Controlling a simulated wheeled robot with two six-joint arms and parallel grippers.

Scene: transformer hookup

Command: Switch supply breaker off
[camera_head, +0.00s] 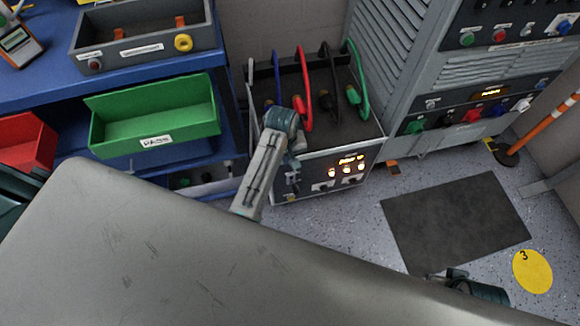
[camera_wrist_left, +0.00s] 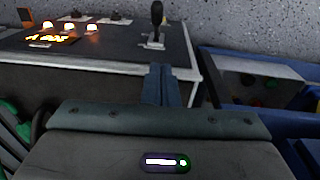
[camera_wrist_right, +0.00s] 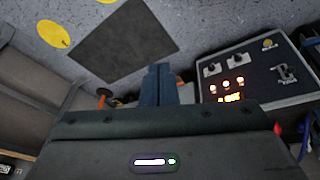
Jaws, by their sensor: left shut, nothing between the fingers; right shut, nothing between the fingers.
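The supply unit's front panel (camera_head: 345,170) is at the centre of the head view, with lit lamps and an amber display. A black-handled lever (camera_wrist_left: 157,14) stands out from the panel in the left wrist view; it also shows in the right wrist view (camera_wrist_right: 285,73). I take it for the breaker; its label is unreadable. My left gripper (camera_wrist_left: 161,68) is shut and empty, close to the panel's edge below the lever in that view, apparently not touching the lever. My right gripper (camera_wrist_right: 158,68) is shut and empty, farther from the panel.
Red, black and green cables (camera_head: 303,90) loop above the unit. A blue bench with a green bin (camera_head: 155,115) stands at left, a grey cabinet (camera_head: 470,85) at right. A dark mat (camera_head: 455,222) and a yellow floor disc (camera_head: 532,271) lie on the floor right.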

